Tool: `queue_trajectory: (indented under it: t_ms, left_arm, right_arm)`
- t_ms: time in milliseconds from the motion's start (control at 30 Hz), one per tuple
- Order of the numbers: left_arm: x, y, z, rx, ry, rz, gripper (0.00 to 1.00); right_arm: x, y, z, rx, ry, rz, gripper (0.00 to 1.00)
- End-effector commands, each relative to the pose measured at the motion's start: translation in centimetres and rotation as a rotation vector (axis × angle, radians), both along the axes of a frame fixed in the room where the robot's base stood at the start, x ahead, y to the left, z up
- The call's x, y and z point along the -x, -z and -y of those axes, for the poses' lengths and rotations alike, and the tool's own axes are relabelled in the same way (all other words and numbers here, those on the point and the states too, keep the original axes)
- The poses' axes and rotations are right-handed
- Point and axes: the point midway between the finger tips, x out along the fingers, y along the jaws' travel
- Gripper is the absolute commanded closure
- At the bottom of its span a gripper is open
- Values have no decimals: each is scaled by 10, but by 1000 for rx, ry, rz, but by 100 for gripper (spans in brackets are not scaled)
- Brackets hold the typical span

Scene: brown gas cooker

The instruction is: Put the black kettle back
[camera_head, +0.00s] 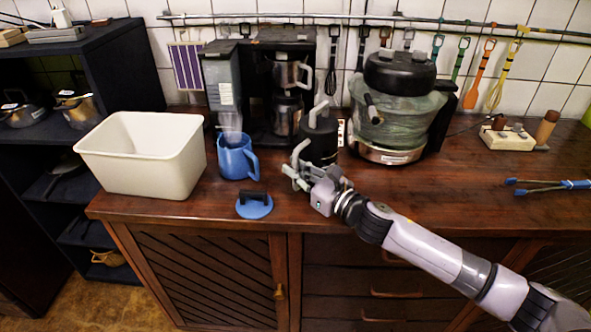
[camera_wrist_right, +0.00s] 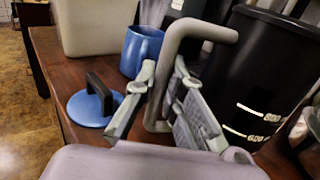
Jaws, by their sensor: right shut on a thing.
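The black kettle (camera_head: 320,143) is a dark cylinder with a grey handle, upright at the middle of the wooden counter, in front of the coffee machine. In the right wrist view the kettle (camera_wrist_right: 255,75) fills the right side, with pale volume marks and its bent grey handle (camera_wrist_right: 176,48) in front. My right gripper (camera_head: 296,178) is at the handle on the kettle's near left side. In the wrist view its fingers (camera_wrist_right: 160,108) are closed around the handle's lower part. I cannot tell whether the kettle's base touches the counter. My left gripper is not in view.
A white bin (camera_head: 140,155) stands further left. The coffee machine (camera_head: 225,85) is behind; a large black-lidded appliance (camera_head: 398,110) stands right. The counter's right front is fairly clear.

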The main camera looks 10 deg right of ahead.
Motion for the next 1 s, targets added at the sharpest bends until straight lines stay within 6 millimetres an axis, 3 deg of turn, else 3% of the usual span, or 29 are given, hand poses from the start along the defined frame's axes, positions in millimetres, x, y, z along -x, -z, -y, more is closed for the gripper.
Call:
queue_trajectory:
  t_ms: [1000]
  left_arm:
    - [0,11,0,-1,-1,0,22]
  right_arm:
    - [0,12,0,0,-1,5,100]
